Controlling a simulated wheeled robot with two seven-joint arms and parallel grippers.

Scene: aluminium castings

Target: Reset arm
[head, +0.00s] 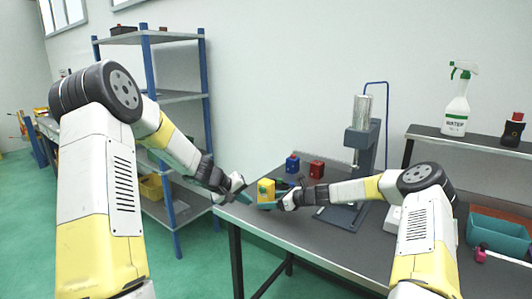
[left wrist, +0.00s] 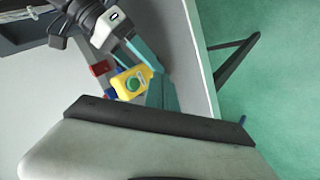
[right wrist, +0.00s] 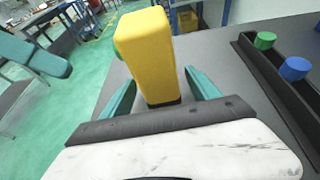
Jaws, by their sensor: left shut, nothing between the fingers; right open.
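My left gripper (head: 236,187) is shut and empty, just off the left end of the table. Its teal fingers also show at the left of the right wrist view (right wrist: 35,52). My right gripper (head: 268,202) is open near the table's left end. Its teal fingers stand on either side of a yellow block (right wrist: 147,50) with a dark base. The yellow block also shows in the head view (head: 266,189), and the left wrist view shows a round green part on it (left wrist: 132,83). I cannot tell whether the fingers touch it.
A grey table (head: 290,240) carries a press (head: 358,130) and red (head: 317,169) and blue (head: 292,163) blocks behind my right gripper. A teal bin (head: 497,232) is at the right. Shelves (head: 180,97) stand behind my left arm. Green floor is open left of the table.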

